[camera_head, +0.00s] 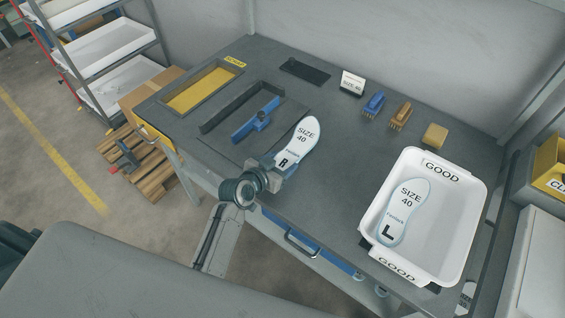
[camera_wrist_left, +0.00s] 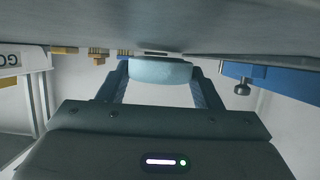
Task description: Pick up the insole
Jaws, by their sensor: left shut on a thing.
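A white insole (camera_head: 301,137) marked "SIZE 40" and "R" lies at the middle of the grey table, at the front end of my left gripper (camera_head: 283,165). In the left wrist view the pale blue end of the insole (camera_wrist_left: 160,71) sits between the two fingers of the left gripper (camera_wrist_left: 160,84), which is shut on it. Whether the insole is clear of the table I cannot tell. A second insole (camera_head: 405,205), marked "SIZE 40" and "L", lies in a white tray (camera_head: 462,222) labelled "GOOD". My right gripper is not in view.
A blue clamp-like fixture (camera_head: 257,120) stands left of the insole. A yellow-bottomed tray (camera_head: 203,89) is at the far left. A small "SIZE 40" sign (camera_head: 351,84), blue and brown brushes (camera_head: 374,102) and a yellow sponge (camera_head: 435,136) line the back. The table between insole and white tray is clear.

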